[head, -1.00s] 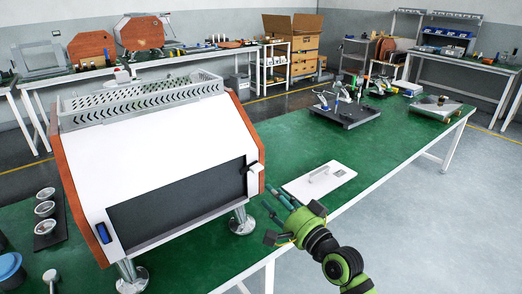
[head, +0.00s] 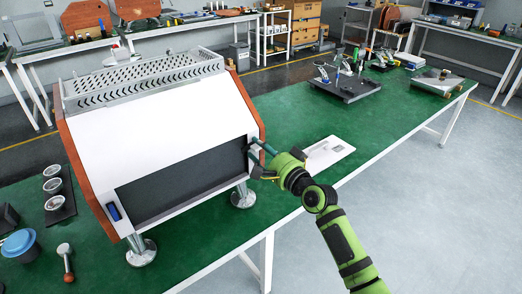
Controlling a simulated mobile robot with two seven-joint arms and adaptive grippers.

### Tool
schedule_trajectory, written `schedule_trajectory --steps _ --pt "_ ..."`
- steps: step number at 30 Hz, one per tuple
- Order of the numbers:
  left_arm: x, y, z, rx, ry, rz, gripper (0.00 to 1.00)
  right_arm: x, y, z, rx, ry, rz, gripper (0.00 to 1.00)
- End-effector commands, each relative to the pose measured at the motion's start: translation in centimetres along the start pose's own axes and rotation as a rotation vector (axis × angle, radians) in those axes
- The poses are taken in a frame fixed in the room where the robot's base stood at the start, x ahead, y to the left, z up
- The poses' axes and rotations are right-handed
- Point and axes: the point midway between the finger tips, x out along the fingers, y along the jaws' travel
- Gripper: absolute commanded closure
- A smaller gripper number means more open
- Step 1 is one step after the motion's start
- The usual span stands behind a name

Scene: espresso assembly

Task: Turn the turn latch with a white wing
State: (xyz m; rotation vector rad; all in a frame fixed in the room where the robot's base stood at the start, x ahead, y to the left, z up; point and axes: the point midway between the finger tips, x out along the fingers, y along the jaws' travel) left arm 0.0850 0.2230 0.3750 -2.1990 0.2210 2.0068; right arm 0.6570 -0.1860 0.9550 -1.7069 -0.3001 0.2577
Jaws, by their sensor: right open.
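The espresso machine (head: 165,125) stands on the green table, with a white sloped front, orange-brown side panels and a dark recessed panel (head: 180,180). The turn latch (head: 250,146) is at the upper right corner of that dark panel. It is small and mostly hidden by my gripper, so its white wing and its angle cannot be made out. My right gripper (head: 261,160) is open at the right edge of the machine front, its fingertips close to the latch. Whether they touch it cannot be told. My left gripper is out of view.
A blue part (head: 114,212) sits at the panel's lower left. A white plate (head: 328,152) lies right of my gripper. At left are a dark strip with cups (head: 59,215), a blue-lidded container (head: 20,243) and a tamper-like tool (head: 66,262).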

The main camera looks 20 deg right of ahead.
Motion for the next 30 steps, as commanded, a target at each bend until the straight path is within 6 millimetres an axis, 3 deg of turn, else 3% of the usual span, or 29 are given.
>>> schedule_trajectory --steps 4,6,7,20,30 --pt "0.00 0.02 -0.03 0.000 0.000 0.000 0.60 -0.01 -0.02 0.01 0.000 0.000 0.000 0.63" --pt "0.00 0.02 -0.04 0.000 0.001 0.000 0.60 -0.02 -0.02 0.00 0.000 0.000 0.000 0.91" --pt "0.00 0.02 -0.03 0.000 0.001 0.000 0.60 -0.03 -0.02 0.00 0.000 0.000 0.000 1.00" --pt "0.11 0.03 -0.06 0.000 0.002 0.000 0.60 -0.05 0.03 -0.06 -0.034 0.001 0.000 1.00" --pt "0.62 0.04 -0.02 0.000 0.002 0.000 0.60 -0.04 0.11 -0.14 -0.248 0.000 -0.001 1.00"
